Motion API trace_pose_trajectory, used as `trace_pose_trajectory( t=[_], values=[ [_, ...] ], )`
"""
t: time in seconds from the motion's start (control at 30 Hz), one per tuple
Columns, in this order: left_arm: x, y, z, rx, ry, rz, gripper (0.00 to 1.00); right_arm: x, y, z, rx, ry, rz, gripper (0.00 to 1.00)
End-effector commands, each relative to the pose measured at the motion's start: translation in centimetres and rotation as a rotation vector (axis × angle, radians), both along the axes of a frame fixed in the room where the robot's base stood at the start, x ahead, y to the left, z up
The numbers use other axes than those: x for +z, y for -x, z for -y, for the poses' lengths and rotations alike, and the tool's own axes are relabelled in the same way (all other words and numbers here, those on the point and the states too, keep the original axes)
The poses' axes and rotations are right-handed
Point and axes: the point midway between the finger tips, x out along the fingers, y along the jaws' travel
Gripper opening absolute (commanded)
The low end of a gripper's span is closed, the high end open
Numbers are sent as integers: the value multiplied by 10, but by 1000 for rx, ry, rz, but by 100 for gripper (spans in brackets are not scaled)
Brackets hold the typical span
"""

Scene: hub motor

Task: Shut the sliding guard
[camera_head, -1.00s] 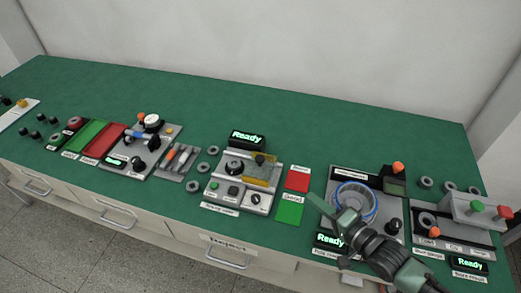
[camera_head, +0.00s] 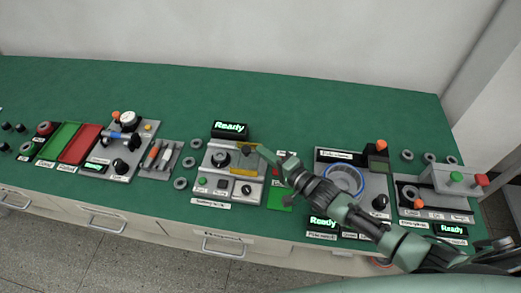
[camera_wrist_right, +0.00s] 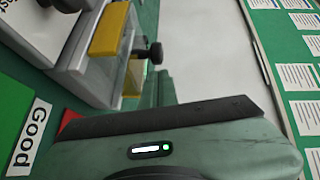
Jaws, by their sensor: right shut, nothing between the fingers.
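The sliding guard (camera_head: 244,163) is a see-through yellow panel on the right part of a grey station, right of a black round part (camera_head: 220,159). In the right wrist view the guard's yellow edge (camera_wrist_right: 108,30) shows at the upper left, with a dark knob (camera_wrist_right: 152,53) close by. My right gripper (camera_head: 264,151) is shut and empty, with its tip at the guard's upper right side. I cannot tell whether it touches the guard. My left gripper is not in view.
A display reading Ready (camera_head: 229,129) stands behind the station. A green pad (camera_head: 279,199) lies below my right arm, and a station with a blue ring (camera_head: 343,180) stands to the right. The green table (camera_head: 310,110) is clear behind the stations.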

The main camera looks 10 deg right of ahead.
Motion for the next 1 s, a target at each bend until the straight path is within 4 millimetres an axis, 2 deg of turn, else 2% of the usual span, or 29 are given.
trace_pose_trajectory(
  t=[0.1,0.33,0.57,0.67,0.8,1.0],
  values=[
    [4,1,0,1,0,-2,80,0,-2,-8,0,-1,1,0],
    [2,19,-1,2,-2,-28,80,-2,-2,-11,0,2,1,0],
    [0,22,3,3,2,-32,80,-2,-5,-15,0,-1,2,0],
    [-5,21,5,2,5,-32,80,-3,-12,-33,-1,-6,2,0],
    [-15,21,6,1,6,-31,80,-4,-26,-67,0,-7,3,0],
    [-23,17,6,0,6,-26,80,-3,-38,-97,-1,-2,2,0]
  ],
)
